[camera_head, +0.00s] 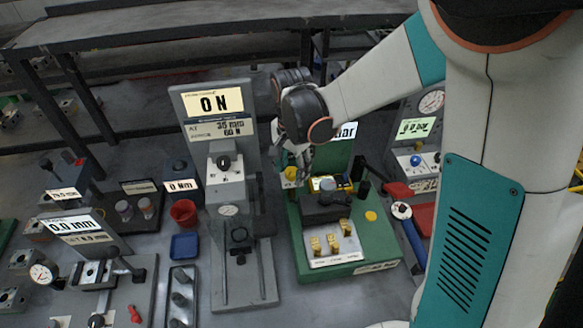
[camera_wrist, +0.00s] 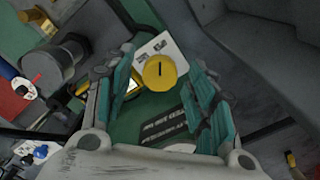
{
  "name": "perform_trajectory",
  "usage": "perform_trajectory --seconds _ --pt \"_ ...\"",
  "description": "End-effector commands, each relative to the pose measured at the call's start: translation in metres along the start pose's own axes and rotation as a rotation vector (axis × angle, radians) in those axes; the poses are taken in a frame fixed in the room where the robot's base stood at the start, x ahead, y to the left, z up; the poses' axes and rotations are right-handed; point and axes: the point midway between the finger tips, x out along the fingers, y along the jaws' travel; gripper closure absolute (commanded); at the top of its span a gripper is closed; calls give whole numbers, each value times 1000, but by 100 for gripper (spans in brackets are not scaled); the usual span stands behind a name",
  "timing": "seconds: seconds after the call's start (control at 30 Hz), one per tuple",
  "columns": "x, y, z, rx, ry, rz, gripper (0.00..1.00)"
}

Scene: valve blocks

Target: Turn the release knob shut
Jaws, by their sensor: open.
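A round yellow knob (camera_wrist: 159,73) with a black line mark shows between my gripper's fingers in the wrist view; I take it as the release knob. In the head view the yellow knob (camera_head: 290,175) is at the back left of a green machine (camera_head: 345,270), just below my gripper (camera_head: 300,162). In the wrist view my gripper (camera_wrist: 158,60) is open, with one teal-padded finger on each side of the knob. No clear contact shows. The fingertips are small and partly hidden in the head view.
The green machine carries a dark block (camera_head: 325,207) and a white plate with brass pieces (camera_head: 338,243). A blue-handled tool (camera_head: 412,235) and a gauge unit (camera_head: 415,125) are on the right.

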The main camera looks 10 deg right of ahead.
Motion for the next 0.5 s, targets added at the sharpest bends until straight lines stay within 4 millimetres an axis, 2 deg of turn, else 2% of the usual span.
perform_trajectory --seconds 0.13,0.17,0.33,0.5 --pt "0 0 0 0 0 0 49" --pt "0 0 0 0 0 0 54" --pt "0 0 0 0 0 0 92" --pt "0 0 0 -1 0 0 94"
